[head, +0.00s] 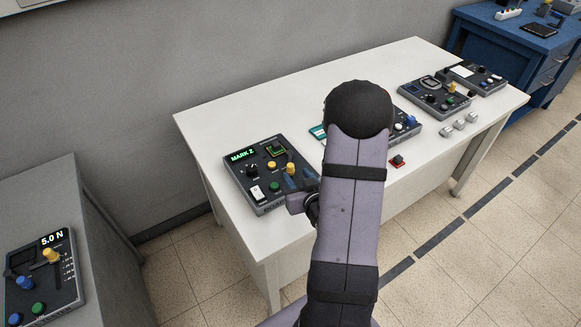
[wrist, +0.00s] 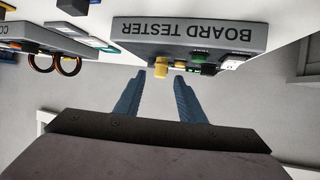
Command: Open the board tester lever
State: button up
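The board tester (head: 262,200) is a dark grey box at the left end of the white table. A yellow cap (wrist: 183,69) shows there near the tip of the right finger. My gripper (wrist: 160,75) is open, its blue fingers apart with nothing between them. I cannot tell whether a finger touches the lever.
My arm hides the middle of the white table (head: 215,118). More control boxes (head: 433,97) stand towards its far right end. A red button block (head: 397,161) lies near the front edge. A grey desk at left carries a box reading "5.0 N" (head: 40,275).

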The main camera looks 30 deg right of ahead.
aim_at(291, 168)
jog(key=shift+r, duration=0.1)
jog(key=shift+w, duration=0.1)
jog(key=shift+w+d+f+b, duration=0.15)
jog(key=shift+w+f+b, duration=0.2)
jog(key=shift+w, duration=0.15)
jog(key=shift+p+x, duration=0.5)
jog(key=shift+x, duration=2.5)
jog(key=shift+r, duration=0.15)
jog(key=shift+c, duration=0.2)
